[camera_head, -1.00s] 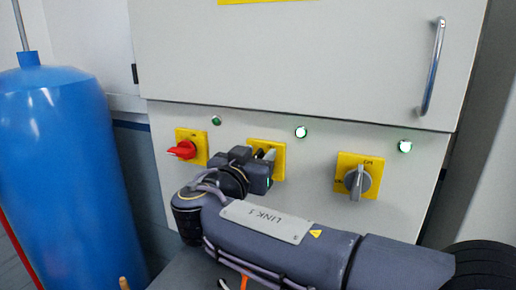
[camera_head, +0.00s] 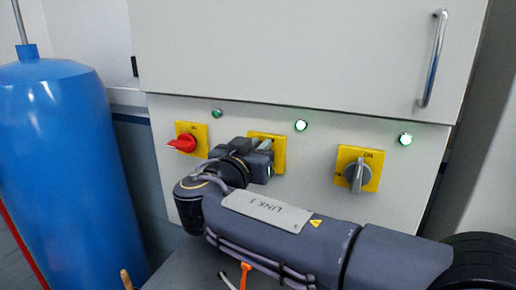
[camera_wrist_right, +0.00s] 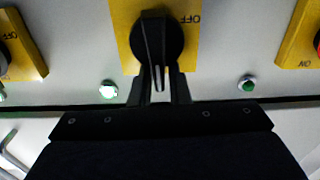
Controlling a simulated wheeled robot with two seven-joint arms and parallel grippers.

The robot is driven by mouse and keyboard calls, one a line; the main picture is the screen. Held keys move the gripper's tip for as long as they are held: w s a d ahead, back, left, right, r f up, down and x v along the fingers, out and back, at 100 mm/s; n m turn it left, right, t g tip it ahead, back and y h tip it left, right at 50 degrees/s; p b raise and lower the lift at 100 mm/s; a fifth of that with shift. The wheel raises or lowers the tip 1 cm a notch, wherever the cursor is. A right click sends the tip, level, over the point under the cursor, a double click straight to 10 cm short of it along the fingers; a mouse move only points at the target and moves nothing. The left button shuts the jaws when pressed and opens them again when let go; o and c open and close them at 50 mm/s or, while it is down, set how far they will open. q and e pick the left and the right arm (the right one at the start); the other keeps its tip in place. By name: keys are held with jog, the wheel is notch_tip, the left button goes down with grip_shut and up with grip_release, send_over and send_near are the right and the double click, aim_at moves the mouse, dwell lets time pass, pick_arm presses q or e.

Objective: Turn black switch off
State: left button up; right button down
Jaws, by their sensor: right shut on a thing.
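The black switch (camera_wrist_right: 150,32) sits on a yellow plate (camera_wrist_right: 122,22) in the right wrist view, with upside-down lettering reading OFF beside it. The fingers of my right gripper (camera_wrist_right: 160,86) are on either side of the switch's handle and shut on it. In the head view my right gripper (camera_head: 264,150) is at the middle yellow plate (camera_head: 280,153) and hides most of the black switch. My left gripper is out of view.
A red switch (camera_head: 183,144) is on the left and a grey switch (camera_head: 358,175) on the right. The middle lamp (camera_head: 301,125) and right lamp (camera_head: 405,139) glow; the left lamp (camera_head: 217,113) is dim. A blue tank (camera_head: 65,170) stands at far left.

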jog(key=shift+w+a+f+n+b, duration=0.2)
jog(key=shift+a+f+n+b, duration=0.35)
jog(key=shift+n, duration=2.3)
jog(key=shift+w+a+f+n+b, duration=0.2)
jog(key=shift+a+f+n+b, duration=0.4)
jog(key=shift+n, duration=2.3)
jog(key=shift+w+a+f+n+b, duration=0.3)
jog(key=shift+f+n, duration=0.4)
jog(key=shift+n, duration=2.15)
jog(key=shift+s+f+n, duration=0.1)
jog(key=shift+n, duration=0.2)
jog(key=c, duration=1.6)
grip_release()
jog(key=shift+d, duration=0.1)
jog(key=shift+o, duration=1.2)
jog(key=shift+r, duration=0.2)
jog(key=b+v, duration=0.2)
jog(key=v, duration=0.6)
